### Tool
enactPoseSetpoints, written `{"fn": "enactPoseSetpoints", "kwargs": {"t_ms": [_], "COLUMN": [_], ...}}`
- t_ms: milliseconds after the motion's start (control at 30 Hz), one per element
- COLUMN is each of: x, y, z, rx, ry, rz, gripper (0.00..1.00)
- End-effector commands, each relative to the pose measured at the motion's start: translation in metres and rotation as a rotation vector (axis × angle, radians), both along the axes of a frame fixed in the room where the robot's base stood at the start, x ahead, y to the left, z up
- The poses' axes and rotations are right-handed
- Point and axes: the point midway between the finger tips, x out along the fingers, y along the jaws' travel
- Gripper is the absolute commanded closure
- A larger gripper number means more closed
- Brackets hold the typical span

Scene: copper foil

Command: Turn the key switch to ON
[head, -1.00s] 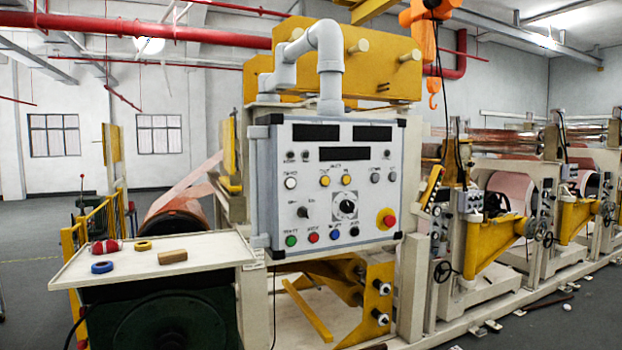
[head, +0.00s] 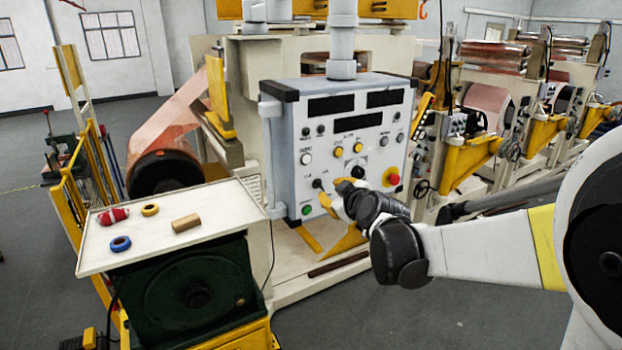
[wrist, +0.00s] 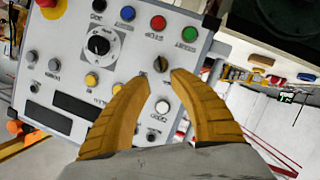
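The key switch (head: 318,184) is a small dark knob on the left of the grey control panel (head: 290,140), above the green button. It also shows in the wrist view (wrist: 160,64), where the picture is upside down. My gripper (head: 328,192) has two yellow fingers and is in front of the panel, just right of the switch in the head view. In the wrist view my gripper (wrist: 161,75) is open, with a narrow gap, and the switch appears between its fingertips. I cannot tell whether they touch it. The switch's exact angle is too small to read.
A rotary dial (wrist: 98,45), a green button (wrist: 190,34) and a red button (wrist: 158,22) sit near the switch. A red emergency stop (head: 393,179) is at the panel's right. A white-topped table (head: 225,225) with tape rolls and a block stands left of the panel.

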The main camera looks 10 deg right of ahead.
Motion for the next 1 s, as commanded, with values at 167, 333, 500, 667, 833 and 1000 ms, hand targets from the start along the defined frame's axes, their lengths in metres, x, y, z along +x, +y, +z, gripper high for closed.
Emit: {"fn": "enactPoseSetpoints", "kwargs": {"t_ms": [167, 333, 500, 667, 833, 1000], "x": [0.034, 0.062, 0.079, 0.083, 0.083, 0.083], "y": [0.004, 0.007, 0.009, 0.010, 0.010, 0.009], "z": [-0.012, -0.021, -0.027, -0.029, -0.029, -0.029], "rx": [0.000, 0.001, 0.000, 0.001, 0.001, 0.001], "ry": [0.000, 0.000, 0.001, 0.001, 0.001, 0.001], "rz": [0.000, 0.000, 0.001, 0.000, 0.000, 0.000], "gripper": [0.74, 0.74, 0.74, 0.74, 0.74, 1.00]}}
